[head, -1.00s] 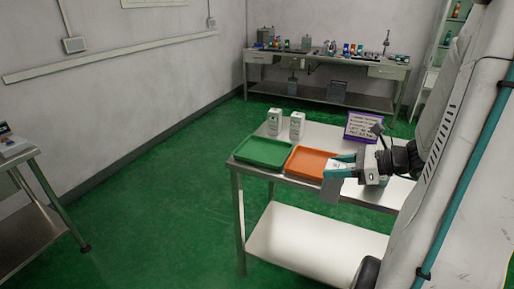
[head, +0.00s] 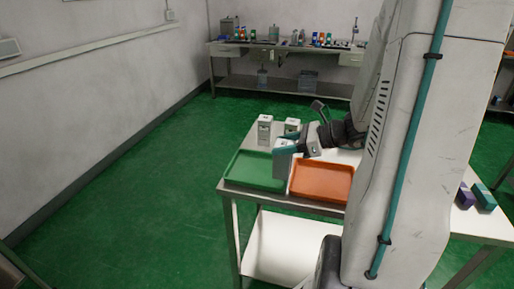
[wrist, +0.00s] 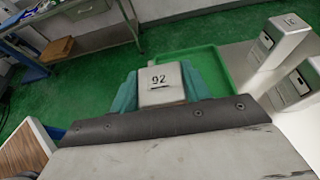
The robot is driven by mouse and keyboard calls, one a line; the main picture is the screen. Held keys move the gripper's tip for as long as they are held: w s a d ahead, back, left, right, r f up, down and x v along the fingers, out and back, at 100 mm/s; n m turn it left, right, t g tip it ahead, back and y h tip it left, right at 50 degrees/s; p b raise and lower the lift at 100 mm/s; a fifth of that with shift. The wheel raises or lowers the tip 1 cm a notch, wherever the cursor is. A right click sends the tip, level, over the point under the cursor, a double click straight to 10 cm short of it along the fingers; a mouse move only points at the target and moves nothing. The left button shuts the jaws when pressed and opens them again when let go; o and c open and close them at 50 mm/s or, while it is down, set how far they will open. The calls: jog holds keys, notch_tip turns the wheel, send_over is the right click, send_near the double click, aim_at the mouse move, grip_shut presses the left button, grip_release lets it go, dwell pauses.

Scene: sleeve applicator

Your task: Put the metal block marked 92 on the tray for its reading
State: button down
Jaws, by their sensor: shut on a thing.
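The metal block marked 92 (wrist: 162,86) is a pale grey block with its number facing up in the wrist view. My gripper (wrist: 160,88) is shut on it, with a teal finger on each side. In the head view my gripper (head: 284,150) holds the grey block (head: 282,166) at the right side of the green tray (head: 240,180), near the gap to the orange tray (head: 322,183). The block looks raised, but its underside is hard to judge. The green tray (wrist: 209,68) also shows behind the block in the wrist view. No other block covers either tray's visible floor.
Two pale upright blocks, one left (head: 264,130) and one right (head: 291,127), stand behind the trays on the metal table. Purple and teal boxes (head: 477,196) lie at the right. A workbench (head: 290,85) stands at the back wall. My arm hides the table's middle.

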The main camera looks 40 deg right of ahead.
jog(key=w+a+f, duration=0.1)
jog(key=w+f, duration=0.3)
jog(key=w, duration=0.6)
jog(key=shift+w+f, duration=0.15)
jog(key=shift+f, duration=0.1)
jog(key=shift+a, duration=0.1)
jog(key=c, duration=0.7)
grip_release()
jog(key=shift+f, duration=0.15)
